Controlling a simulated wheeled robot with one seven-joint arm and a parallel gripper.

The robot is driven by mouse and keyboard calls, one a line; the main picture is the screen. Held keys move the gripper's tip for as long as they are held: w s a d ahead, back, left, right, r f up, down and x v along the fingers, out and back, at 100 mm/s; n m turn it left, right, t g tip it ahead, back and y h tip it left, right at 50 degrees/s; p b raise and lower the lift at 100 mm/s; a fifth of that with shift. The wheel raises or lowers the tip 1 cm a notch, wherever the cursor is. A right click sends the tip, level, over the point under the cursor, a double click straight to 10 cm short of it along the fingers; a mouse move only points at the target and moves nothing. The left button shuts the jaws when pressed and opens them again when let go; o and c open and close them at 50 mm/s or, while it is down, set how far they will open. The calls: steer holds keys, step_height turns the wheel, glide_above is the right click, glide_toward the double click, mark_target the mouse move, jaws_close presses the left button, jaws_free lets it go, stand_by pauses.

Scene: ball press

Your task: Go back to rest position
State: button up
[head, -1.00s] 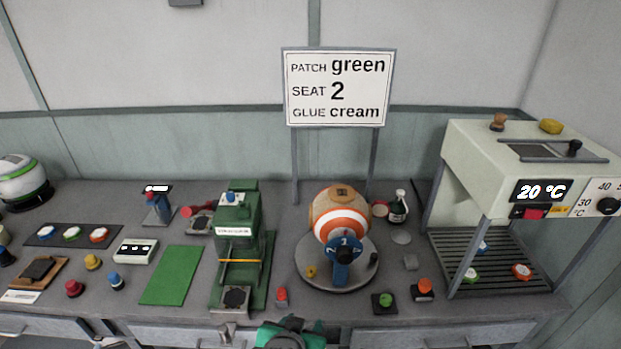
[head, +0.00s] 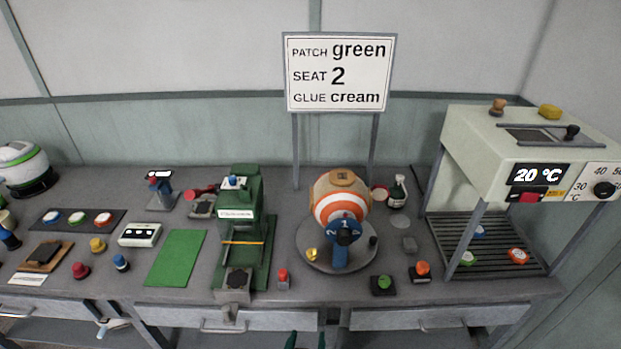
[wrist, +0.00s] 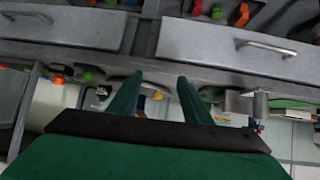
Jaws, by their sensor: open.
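My gripper (wrist: 160,90) shows in the wrist view as two green fingers standing apart, with nothing between them. It faces the drawer fronts below the bench top. In the head view only the green fingertips (head: 306,341) show at the bottom edge, in front of the bench and below its top. The rest of my gripper is out of that view. It touches nothing that I can see.
The bench holds an orange-and-white ball (head: 341,200) on a round stand, a green press (head: 238,215), a green mat (head: 175,258) and a pale rack machine (head: 470,150) at right. A sign (head: 338,75) stands behind. Drawers (head: 230,319) line the bench front.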

steer(key=s+f+n+t+y, duration=0.15)
steer(key=s+f, duration=0.25)
steer(key=s, duration=0.9)
steer(key=s+r+t, duration=0.1)
steer(key=s+r, duration=0.1)
steer(key=s, duration=0.4)
steer(key=s+r+t, duration=0.2)
steer(key=s, duration=0.5)
steer(key=shift+d+r+m, duration=0.35)
steer(key=shift+d, duration=0.1)
